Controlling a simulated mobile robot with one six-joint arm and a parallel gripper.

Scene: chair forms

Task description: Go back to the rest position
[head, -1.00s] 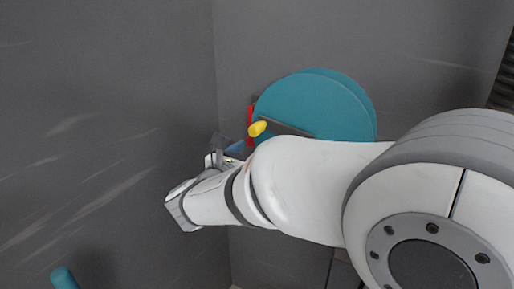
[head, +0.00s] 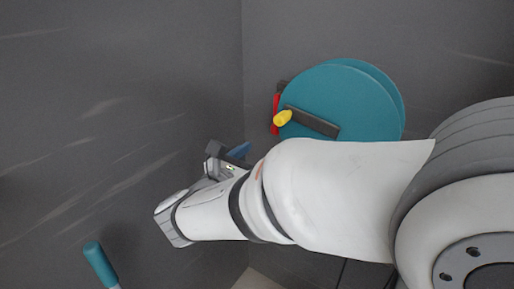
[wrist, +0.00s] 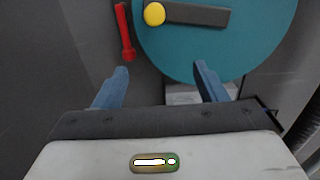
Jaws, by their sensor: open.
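My gripper (wrist: 160,88) is open and empty in the wrist view, its two blue fingers spread apart. In the head view, my gripper (head: 236,153) points toward the teal disc and is partly hidden by my own white arm. The teal round disc (head: 335,95) is at the back right, with a dark bar and a yellow knob (head: 283,118) on its face. In the wrist view the disc (wrist: 220,52) and yellow knob (wrist: 154,14) lie beyond the fingers, apart from them.
A red handle (wrist: 124,30) is left of the disc in the wrist view. Dark grey walls meet in a corner behind my arm. A teal-ended rod (head: 96,258) stands at the lower left of the head view. Space left of my gripper looks clear.

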